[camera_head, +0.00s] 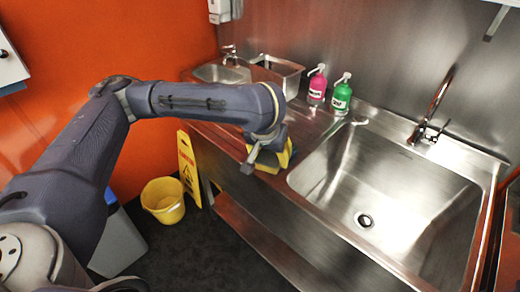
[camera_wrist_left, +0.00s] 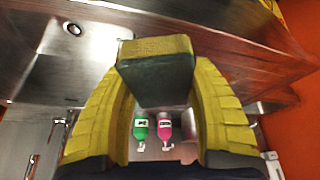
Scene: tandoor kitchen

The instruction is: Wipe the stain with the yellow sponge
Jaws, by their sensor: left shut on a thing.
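The yellow sponge (camera_wrist_left: 158,48) shows in the left wrist view as a block with a yellow face and a dark green side. My left gripper (camera_head: 272,158) is shut on it, with its ridged yellow fingers on both sides. In the head view the gripper is over the front edge of the steel counter, left of the large sink, and the arm hides part of it. I cannot tell whether the sponge touches the counter. I cannot make out a stain; the counter has only reddish-brown reflections. My right gripper is not in view.
A pink bottle (camera_head: 317,86) and a green bottle (camera_head: 341,95) stand at the counter's back. The large sink (camera_head: 395,190) with a tap (camera_head: 432,110) is to the right. A yellow bucket (camera_head: 163,201) and a yellow floor sign (camera_head: 188,168) stand on the floor.

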